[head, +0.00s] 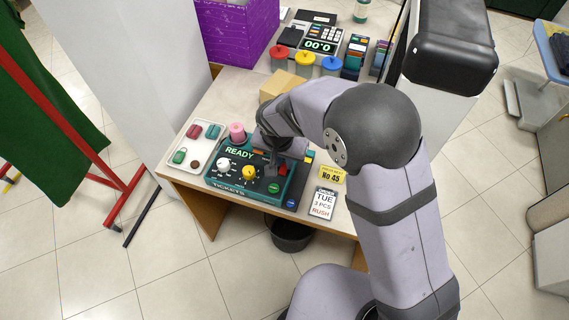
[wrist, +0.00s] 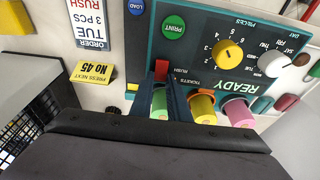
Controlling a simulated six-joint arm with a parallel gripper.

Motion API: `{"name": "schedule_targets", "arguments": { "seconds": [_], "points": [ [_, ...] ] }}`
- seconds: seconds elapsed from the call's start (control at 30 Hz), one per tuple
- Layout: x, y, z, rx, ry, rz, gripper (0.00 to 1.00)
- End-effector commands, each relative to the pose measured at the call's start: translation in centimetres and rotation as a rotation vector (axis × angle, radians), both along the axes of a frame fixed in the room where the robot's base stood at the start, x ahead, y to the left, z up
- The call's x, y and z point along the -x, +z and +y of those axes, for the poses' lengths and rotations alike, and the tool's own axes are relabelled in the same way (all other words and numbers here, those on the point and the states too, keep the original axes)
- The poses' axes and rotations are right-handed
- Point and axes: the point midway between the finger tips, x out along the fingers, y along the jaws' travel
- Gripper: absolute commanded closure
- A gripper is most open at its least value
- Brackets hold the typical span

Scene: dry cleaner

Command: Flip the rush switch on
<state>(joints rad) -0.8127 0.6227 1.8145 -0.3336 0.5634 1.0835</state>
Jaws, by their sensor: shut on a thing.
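The dark teal ticket panel (head: 225,183) sits at the front of the counter, with a READY display, a white knob and a yellow knob. The red rush switch (wrist: 161,68) stands beside the RUSH label in the wrist view. It also shows as a small red piece (head: 283,170) at the panel's right side in the head view. My gripper (wrist: 161,80) is shut on the switch, with a dark finger on each side of it. The fingers hide the lower part of the switch, so its on or off position is unclear.
A yellow number card (head: 331,175) and a white order card (head: 323,203) lie right of the panel. A white tray (head: 178,155) with coloured pieces is at the left. Several lidded cups, including a red-lidded one (head: 279,57), stand behind. Green PRINT (wrist: 174,27) and blue LOAD buttons are close by.

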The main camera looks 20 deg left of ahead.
Motion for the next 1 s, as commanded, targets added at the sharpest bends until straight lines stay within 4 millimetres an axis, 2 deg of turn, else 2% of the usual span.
{"name": "schedule_targets", "arguments": {
  "seconds": [0.37, 0.4, 0.47, 0.5, 0.83, 1.0],
  "points": [
    [0.1, 0.1, 0.0, -0.001, -0.001, -0.020, 1.00],
    [0.1, 0.1, 0.0, -0.001, -0.001, -0.020, 0.82],
    [0.1, 0.1, 0.0, -0.001, -0.001, -0.020, 0.68],
    [0.1, 0.1, 0.0, -0.001, -0.001, -0.020, 0.66],
    [0.1, 0.2, 0.0, -0.002, 0.000, -0.020, 0.66],
    [0.4, 1.4, 0.1, -0.004, 0.000, -0.022, 0.66]
  ]
}}
